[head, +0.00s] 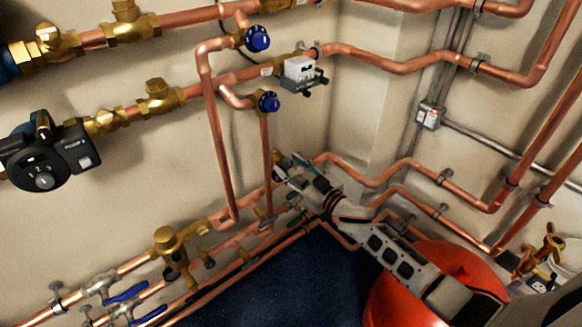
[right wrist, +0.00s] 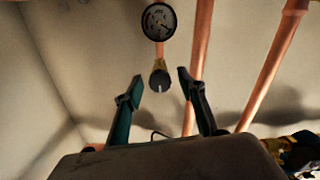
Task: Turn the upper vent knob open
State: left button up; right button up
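My right gripper (head: 287,166) reaches in from the lower right of the head view, toward the pipes by the wall corner. In the right wrist view its two fingers (right wrist: 160,84) stand apart with nothing gripped. A small dark round knob (right wrist: 160,77) on a brassy body shows between and beyond the fingertips, apart from them, below a round gauge (right wrist: 158,21). I cannot tell whether this is the upper vent knob. In the head view, an upper blue knob (head: 257,38) and a lower blue knob (head: 268,102) sit on brass valves. My left gripper is not in view.
Copper pipes (head: 222,150) run along both walls. A grey-white box (head: 299,70) sits near the corner, and a black pump (head: 45,160) at the left. Blue-handled valves (head: 127,293) are at the lower left. A red rounded vessel (head: 462,262) stands beneath my right arm.

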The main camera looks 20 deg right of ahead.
jog(key=c, duration=1.1)
